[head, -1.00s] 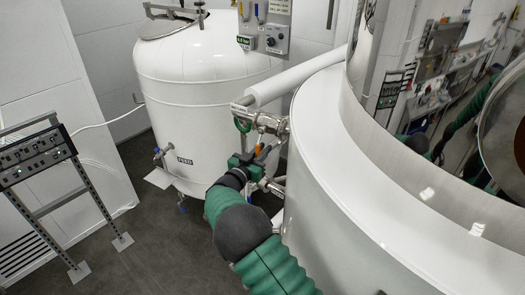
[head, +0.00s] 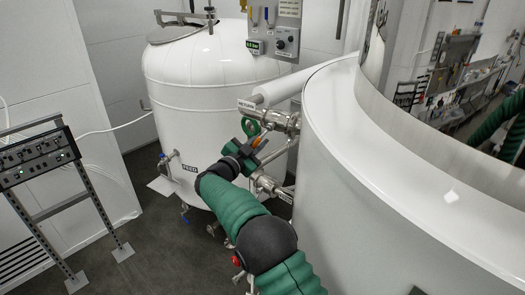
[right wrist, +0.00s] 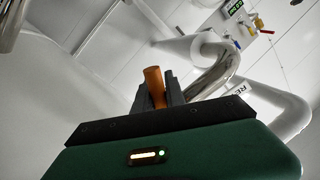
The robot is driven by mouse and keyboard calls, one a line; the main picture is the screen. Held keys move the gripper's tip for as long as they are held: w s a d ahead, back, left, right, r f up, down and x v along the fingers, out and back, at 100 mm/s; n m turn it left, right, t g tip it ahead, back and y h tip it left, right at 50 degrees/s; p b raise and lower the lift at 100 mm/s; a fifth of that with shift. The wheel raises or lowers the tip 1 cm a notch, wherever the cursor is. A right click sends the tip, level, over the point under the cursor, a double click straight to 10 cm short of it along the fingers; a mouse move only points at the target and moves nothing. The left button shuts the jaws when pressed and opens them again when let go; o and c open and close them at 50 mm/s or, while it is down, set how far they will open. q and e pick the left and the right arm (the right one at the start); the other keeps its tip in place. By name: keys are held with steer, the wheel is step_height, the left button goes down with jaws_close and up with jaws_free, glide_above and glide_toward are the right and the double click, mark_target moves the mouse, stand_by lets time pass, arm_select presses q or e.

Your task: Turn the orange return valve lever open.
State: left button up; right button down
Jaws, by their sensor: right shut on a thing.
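The orange return valve lever (head: 262,145) shows as a short orange piece at my right gripper (head: 250,143), below the steel pipe marked RETURN (head: 277,120). In the right wrist view the lever (right wrist: 154,86) stands up between the dark fingers of my right gripper (right wrist: 166,92), which are shut on it. The fingers and the gripper body hide the lever's lower part and much of the valve. My left gripper is not in view.
A white tank marked FEED (head: 205,90) stands behind and left of the gripper. A large white round vessel (head: 345,150) stands close on the right. Lower steel pipework (head: 270,187) lies below the gripper. A control rack (head: 38,158) is far left, with open floor between.

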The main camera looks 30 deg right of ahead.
steer(key=shift+w+a+r+m, duration=0.1)
steer(key=shift+w+a+m, duration=0.1)
steer(key=shift+m, duration=0.1)
steer(key=c, duration=1.5)
jaws_free()
steer(key=shift+o, duration=0.6)
steer(key=shift+a+r, duration=0.1)
